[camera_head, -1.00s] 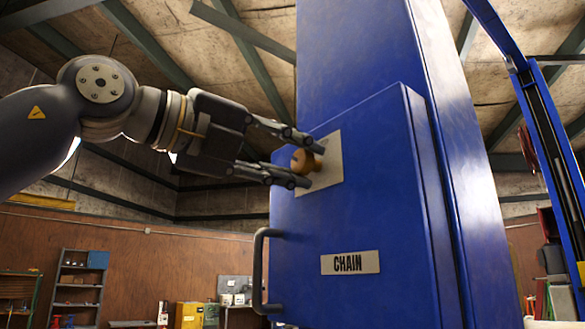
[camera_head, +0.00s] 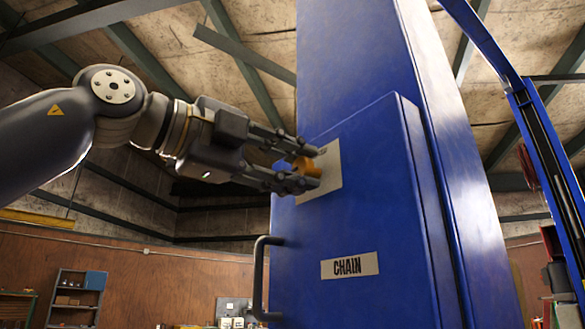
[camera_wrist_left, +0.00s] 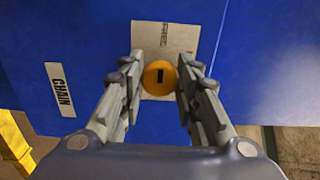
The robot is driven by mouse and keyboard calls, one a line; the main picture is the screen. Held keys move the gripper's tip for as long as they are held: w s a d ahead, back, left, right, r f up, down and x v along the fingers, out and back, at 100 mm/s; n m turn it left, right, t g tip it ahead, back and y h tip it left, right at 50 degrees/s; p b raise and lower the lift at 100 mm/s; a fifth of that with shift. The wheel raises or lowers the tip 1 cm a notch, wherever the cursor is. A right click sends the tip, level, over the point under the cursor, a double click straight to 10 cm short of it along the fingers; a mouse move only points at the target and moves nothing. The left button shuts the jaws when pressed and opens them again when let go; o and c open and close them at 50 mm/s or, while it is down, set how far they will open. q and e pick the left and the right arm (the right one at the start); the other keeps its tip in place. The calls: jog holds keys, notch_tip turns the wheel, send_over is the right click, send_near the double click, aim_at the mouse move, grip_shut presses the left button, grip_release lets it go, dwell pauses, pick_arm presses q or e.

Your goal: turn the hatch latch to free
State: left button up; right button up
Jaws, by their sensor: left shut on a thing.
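The hatch latch (camera_head: 306,166) is a round orange-yellow knob on a pale plate (camera_head: 330,173) on the blue hatch (camera_head: 366,215). In the left wrist view the latch (camera_wrist_left: 159,77) shows a dark slot or mark on its face, and the plate (camera_wrist_left: 178,40) carries lettering that looks like "FREE". My left gripper (camera_head: 309,167) has its two fingers on either side of the knob and is shut on it. In the left wrist view the fingers (camera_wrist_left: 160,80) flank the knob. My right gripper is not in view.
A dark bar handle (camera_head: 259,277) stands out from the hatch's left edge. A "CHAIN" label (camera_head: 349,265) is below the plate. A tall blue column (camera_head: 350,60) rises behind the hatch. A shelf (camera_head: 77,298) stands far back at left.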

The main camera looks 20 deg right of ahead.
pick_arm(q)
jog(key=shift+r, duration=0.1)
dwell(0.3)
jog(key=o, duration=1.1)
jog(key=shift+w, duration=0.1)
jog(key=shift+c, duration=0.2)
jog(key=shift+a, duration=0.1)
jog(key=v, duration=1.2)
